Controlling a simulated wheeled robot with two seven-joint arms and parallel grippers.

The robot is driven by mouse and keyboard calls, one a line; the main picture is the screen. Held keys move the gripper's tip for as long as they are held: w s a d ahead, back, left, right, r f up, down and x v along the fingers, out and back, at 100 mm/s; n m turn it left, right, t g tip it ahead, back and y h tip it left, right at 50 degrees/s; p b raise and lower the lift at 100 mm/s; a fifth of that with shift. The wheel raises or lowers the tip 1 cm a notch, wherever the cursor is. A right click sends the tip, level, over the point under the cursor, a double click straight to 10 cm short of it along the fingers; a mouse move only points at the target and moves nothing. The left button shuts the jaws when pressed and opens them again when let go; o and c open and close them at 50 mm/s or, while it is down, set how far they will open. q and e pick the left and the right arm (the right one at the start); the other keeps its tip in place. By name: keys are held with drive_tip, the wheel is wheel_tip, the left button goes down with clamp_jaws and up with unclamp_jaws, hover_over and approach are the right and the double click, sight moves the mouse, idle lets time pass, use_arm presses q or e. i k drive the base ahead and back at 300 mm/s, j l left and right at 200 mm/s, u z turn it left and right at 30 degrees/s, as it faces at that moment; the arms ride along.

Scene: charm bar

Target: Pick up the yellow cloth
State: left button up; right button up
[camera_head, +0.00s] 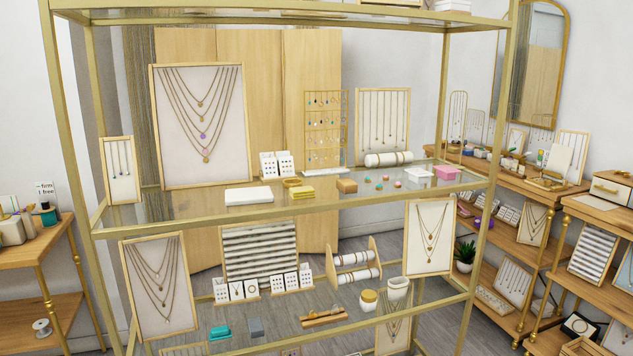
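The yellow cloth (301,193) is a small folded stack. It lies on the upper glass shelf (225,212) of the gold-framed rack, near the shelf's front edge. It sits just in front of a small yellow ring-shaped item and to the right of a white folded cloth or pad (249,195). Nothing covers it from this view. Neither of my grippers shows in the head view.
A small wooden box (347,186) stands right of the yellow cloth, with small stones and pink boxes (446,172) further right. White earring cards (276,164) stand behind. A gold post (78,150) and upper rail frame the shelf. Front shelf space left of the white pad is clear.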

sight(305, 192)
drive_tip(key=i+l+u, duration=0.1)
drive_tip(key=l, duration=0.3)
drive_tip(key=i+l, duration=0.25)
drive_tip(key=l, duration=0.15)
drive_tip(key=i+l+u, duration=0.15)
drive_tip(key=l, duration=0.25)
drive_tip(key=i+l+u, duration=0.1)
drive_tip(key=l, duration=0.3)
drive_tip(key=i+l+u, duration=0.1)
drive_tip(key=l, duration=0.35)
drive_tip(key=i+l, duration=0.25)
drive_tip(key=l, duration=0.15)
drive_tip(key=i+l+u, duration=0.15)
drive_tip(key=l, duration=0.3)
